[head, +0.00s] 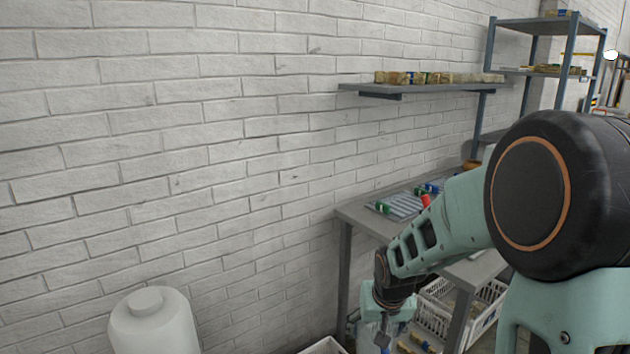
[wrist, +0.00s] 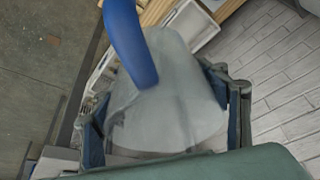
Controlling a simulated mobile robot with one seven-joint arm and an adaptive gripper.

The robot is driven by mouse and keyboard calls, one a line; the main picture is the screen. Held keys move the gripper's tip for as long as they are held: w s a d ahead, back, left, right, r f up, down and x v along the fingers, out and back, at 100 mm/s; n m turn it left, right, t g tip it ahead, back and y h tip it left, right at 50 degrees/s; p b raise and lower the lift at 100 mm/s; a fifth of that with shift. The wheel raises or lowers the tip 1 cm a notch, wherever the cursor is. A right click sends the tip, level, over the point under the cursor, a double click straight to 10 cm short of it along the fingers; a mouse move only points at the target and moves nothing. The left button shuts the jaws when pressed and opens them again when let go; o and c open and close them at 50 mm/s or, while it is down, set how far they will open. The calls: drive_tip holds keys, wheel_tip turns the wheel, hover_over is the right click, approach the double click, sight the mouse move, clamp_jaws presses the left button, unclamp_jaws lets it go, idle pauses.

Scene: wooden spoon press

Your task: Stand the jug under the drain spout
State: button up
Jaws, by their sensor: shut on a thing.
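The jug (wrist: 185,95) fills the middle of the wrist view. It is pale and translucent, with a curved blue handle (wrist: 128,42) at the top. My gripper (wrist: 165,112) is shut on the jug, with one dark finger on each side of its body. In the head view my gripper (head: 383,328) is low, in front of the grey table's near end, partly cut off by the bottom edge. The jug cannot be made out clearly there. I cannot make out a drain spout in either view.
A grey table (head: 357,216) with small coloured items stands by the brick wall. A white crate (head: 488,292) sits under it, and another white crate edge (head: 324,346) shows at the bottom. A white rounded vessel (head: 152,325) stands at lower left. A wall shelf (head: 425,88) hangs above.

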drive_tip(key=s+r+p, duration=0.3)
drive_tip(key=r+p, duration=2)
drive_tip(key=r, duration=0.3)
drive_tip(key=s+f, duration=0.4)
drive_tip(key=f, duration=0.1)
drive_tip(key=shift+s+f, duration=0.2)
drive_tip(key=shift+f, duration=0.1)
